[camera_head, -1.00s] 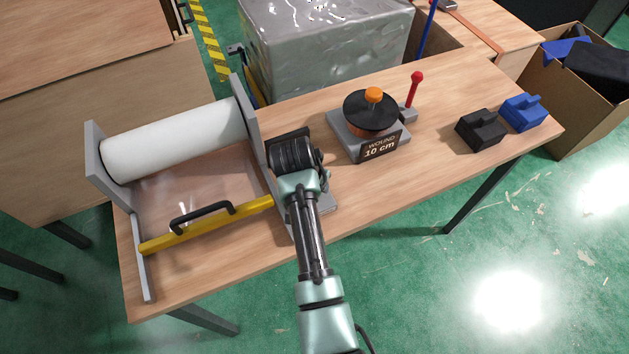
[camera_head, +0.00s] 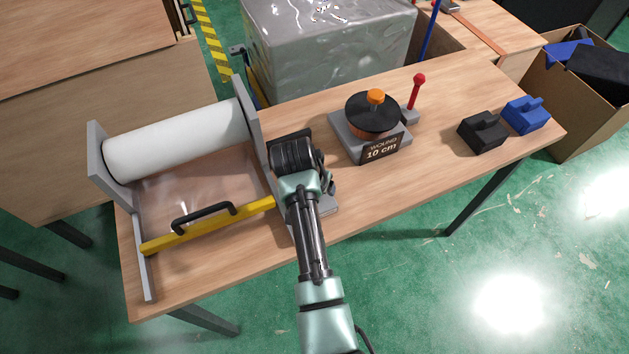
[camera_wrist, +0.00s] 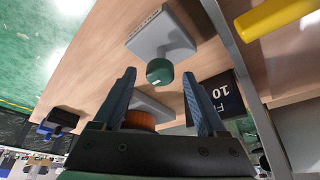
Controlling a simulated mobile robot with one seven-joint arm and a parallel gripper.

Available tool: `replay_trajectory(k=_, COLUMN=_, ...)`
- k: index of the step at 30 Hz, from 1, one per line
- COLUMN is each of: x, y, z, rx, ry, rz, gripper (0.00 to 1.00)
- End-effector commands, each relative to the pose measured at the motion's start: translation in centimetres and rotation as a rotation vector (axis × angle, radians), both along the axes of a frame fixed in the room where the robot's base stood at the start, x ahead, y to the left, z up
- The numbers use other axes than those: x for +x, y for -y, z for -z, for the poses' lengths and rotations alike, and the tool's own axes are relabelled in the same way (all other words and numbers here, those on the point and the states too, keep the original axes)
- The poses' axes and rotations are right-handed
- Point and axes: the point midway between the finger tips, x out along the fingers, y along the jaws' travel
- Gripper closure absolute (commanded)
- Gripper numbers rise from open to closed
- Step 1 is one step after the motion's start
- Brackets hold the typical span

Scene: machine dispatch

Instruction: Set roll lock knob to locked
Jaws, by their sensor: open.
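The knob (camera_wrist: 159,72) is a green round cap with a small white mark. It stands on a grey block-like base (camera_wrist: 160,36) in the wrist view. My gripper (camera_wrist: 158,80) is open, with one finger on each side of the knob in the picture and nothing held. I cannot tell whether the fingers touch the knob or are still short of it. In the head view my arm hides the knob and my fingertips; only an edge of the grey base (camera_head: 326,207) shows. Whether the knob is at locked cannot be told.
A white roll (camera_head: 178,140) lies between grey end plates left of my arm, with a yellow bar (camera_head: 190,237) and black handle in front. A spool stand labelled WOUND 10 cm (camera_head: 382,150), a red lever (camera_head: 418,85) and black (camera_head: 482,132) and blue blocks (camera_head: 526,113) stand right.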

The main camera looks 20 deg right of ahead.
Motion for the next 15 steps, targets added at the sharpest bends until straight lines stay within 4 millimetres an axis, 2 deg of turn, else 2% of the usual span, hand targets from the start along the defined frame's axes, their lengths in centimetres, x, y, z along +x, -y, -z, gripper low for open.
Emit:
replay_trajectory(k=4, x=-0.2, y=-0.3, z=-0.9, rx=0.0, ry=0.003, rz=-0.001, gripper=0.26)
replay_trajectory(k=8, x=-0.7, y=-0.7, z=-2.6, rx=0.0, ry=0.004, rz=-0.001, gripper=0.26)
replay_trajectory(k=15, x=-2.0, y=-2.1, z=-7.1, rx=-0.001, ry=0.006, rz=-0.001, gripper=0.26)
